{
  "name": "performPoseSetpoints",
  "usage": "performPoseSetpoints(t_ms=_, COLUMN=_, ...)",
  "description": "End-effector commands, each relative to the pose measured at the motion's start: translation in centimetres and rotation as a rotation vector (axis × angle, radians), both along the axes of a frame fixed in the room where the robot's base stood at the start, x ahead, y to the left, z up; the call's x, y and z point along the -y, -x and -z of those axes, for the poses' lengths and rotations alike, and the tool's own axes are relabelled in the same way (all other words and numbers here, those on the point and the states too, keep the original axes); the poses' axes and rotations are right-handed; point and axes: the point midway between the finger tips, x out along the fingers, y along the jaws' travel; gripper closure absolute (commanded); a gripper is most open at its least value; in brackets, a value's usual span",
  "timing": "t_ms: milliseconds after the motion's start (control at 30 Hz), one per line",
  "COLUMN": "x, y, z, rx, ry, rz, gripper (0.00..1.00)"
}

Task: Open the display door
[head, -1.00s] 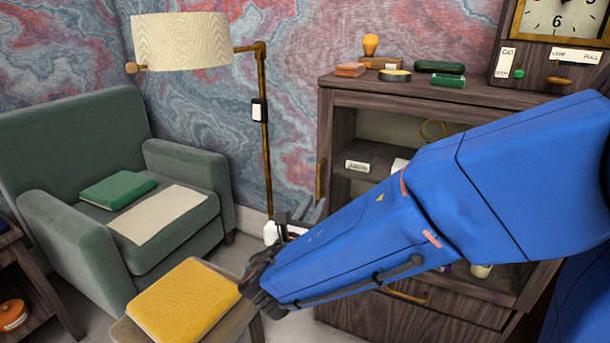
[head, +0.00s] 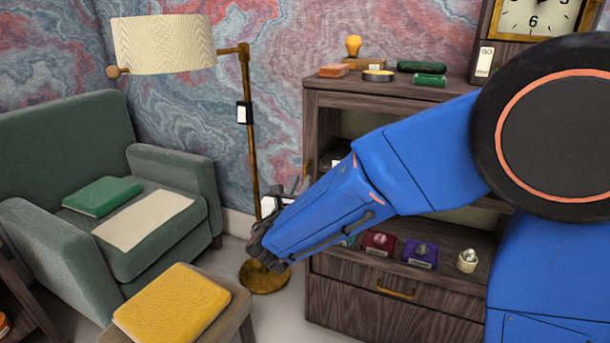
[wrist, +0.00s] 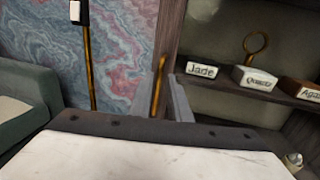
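The display cabinet (head: 313,130) is dark wood, with its left front edge showing in the head view. Its front looks closed; my arm covers much of it, and I cannot tell door glass from an open front. A slim upright brass handle (wrist: 158,82) shows in the wrist view at the cabinet's left edge. My gripper (wrist: 166,98) is open, with a grey finger on either side of the handle as seen from the wrist. I cannot tell how far ahead the handle is. In the head view my gripper (head: 284,192) is left of the cabinet front.
Labelled stones and a brass ring (wrist: 256,42) stand on the shelf inside. A red box (head: 378,243) and purple box (head: 420,254) are lower down. A floor lamp (head: 249,140), green armchair (head: 130,250) and stool with a yellow book (head: 172,303) stand left.

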Motion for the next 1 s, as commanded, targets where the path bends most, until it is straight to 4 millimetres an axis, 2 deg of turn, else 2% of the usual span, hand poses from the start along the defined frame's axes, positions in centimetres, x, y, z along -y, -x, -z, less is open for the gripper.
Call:
performPoseSetpoints(t_ms=33, x=0.2, y=-1.0, z=0.1, rx=-0.001, ry=0.000, rz=0.003, gripper=0.83)
performPoseSetpoints(t_ms=200, x=0.5, y=-3.4, z=0.0, rx=0.000, ry=0.000, rz=0.001, gripper=0.83)
performPoseSetpoints(t_ms=400, x=0.8, y=-5.1, z=0.0, rx=0.000, ry=0.000, rz=0.001, gripper=0.83)
performPoseSetpoints(t_ms=767, x=0.8, y=-5.4, z=0.0, rx=0.000, ry=0.000, rz=-0.001, gripper=0.83)
performPoseSetpoints(t_ms=833, x=0.8, y=-5.4, z=0.0, rx=0.000, ry=0.000, rz=0.000, gripper=1.00)
performPoseSetpoints(t_ms=1000, x=0.8, y=-5.4, z=0.0, rx=0.000, ry=0.000, rz=0.000, gripper=1.00)
